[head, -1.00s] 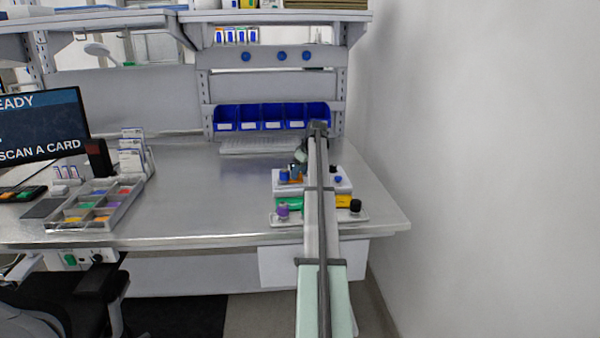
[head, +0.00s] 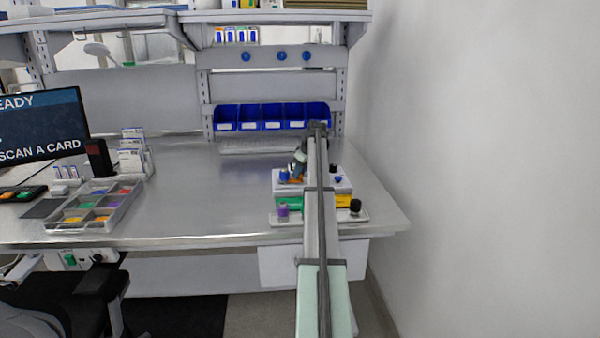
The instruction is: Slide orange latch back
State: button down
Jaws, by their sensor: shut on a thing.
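The orange latch (head: 296,180) is a small piece on top of the white fixture (head: 340,187), at its left part, beside a blue knob (head: 284,176). My gripper (head: 298,174) points down at the latch and is shut on it. The fingertips are small and dark here, so the exact grip is hard to make out. My arm runs up the middle of the fixture and hides much of it.
A purple-capped piece (head: 283,212) and a black knob (head: 355,206) stand at the front. Blue bins (head: 263,117) line the back. The middle of the bench is clear.

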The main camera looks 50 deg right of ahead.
jog(key=shift+s+d, duration=1.05)
jog(key=c, duration=0.8)
grip_release()
jog(key=v, duration=1.4)
jog(key=shift+f, duration=0.1)
jog(key=shift+a, duration=0.1)
